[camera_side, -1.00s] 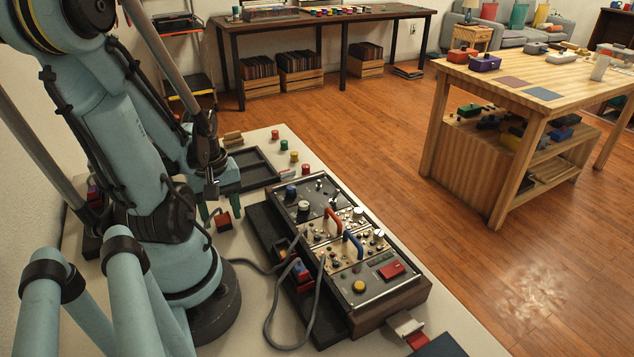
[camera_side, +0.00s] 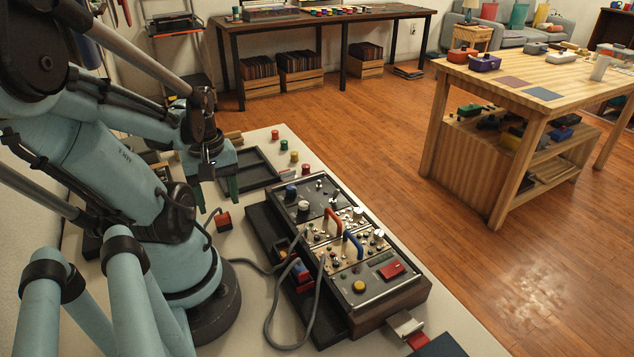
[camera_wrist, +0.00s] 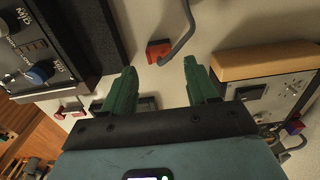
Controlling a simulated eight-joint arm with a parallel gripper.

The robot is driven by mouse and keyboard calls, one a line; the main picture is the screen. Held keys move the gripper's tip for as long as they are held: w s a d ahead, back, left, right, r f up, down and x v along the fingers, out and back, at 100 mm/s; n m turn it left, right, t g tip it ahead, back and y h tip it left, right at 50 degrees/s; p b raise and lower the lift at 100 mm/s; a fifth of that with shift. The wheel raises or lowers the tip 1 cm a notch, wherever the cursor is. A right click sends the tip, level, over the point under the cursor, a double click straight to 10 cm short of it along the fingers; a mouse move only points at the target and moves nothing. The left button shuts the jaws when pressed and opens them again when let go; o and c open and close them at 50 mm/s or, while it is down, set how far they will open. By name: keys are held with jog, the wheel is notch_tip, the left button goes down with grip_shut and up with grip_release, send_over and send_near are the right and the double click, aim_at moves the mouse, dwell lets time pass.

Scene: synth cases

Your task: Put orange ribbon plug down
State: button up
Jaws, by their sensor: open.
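The orange-red ribbon plug (camera_side: 223,220) lies on the pale tabletop left of the control panel, with a grey cable running from it. In the wrist view the plug (camera_wrist: 158,50) sits beyond the gap between my fingertips, apart from both. My gripper (camera_side: 217,188) hangs above and slightly behind the plug in the side view. Its two green fingers are spread and empty, as the wrist view of the gripper (camera_wrist: 160,82) also shows.
The control panel (camera_side: 345,240) with knobs and two handles stands right of the plug. A dark empty tray (camera_side: 252,168) lies behind, with several coloured caps (camera_side: 284,145) beside it. A grey cable (camera_side: 270,320) loops in front. Bare tabletop surrounds the plug.

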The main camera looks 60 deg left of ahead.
aim_at(222, 214)
jog(key=shift+r, duration=4.1)
jog(key=w+d+m+t, duration=0.1)
jog(key=w+d+m, duration=0.2)
jog(key=w+m, duration=0.1)
jog(key=w+d+m+t+y, duration=0.1)
jog(key=w+d+m+t, duration=0.1)
jog(key=w+m, duration=0.2)
jog(key=w+d+m+t, duration=0.1)
jog(key=w+d+m, duration=0.2)
jog(key=w+m, duration=0.2)
jog(key=shift+w+d+f+t, duration=0.15)
jog(key=shift+w+d+t, duration=0.05)
jog(key=shift+w, duration=0.5)
jog(key=shift+w+d+f+t, duration=0.15)
jog(key=shift+w+t, duration=0.05)
jog(key=shift+w, duration=0.45)
jog(key=w+d+m+t+h, duration=0.1)
jog(key=w+d+m+t, duration=0.1)
jog(key=d+m, duration=0.3)
jog(key=shift+w+d+r, duration=0.4)
jog(key=shift+w+d, duration=0.5)
jog(key=shift+d, duration=0.35)
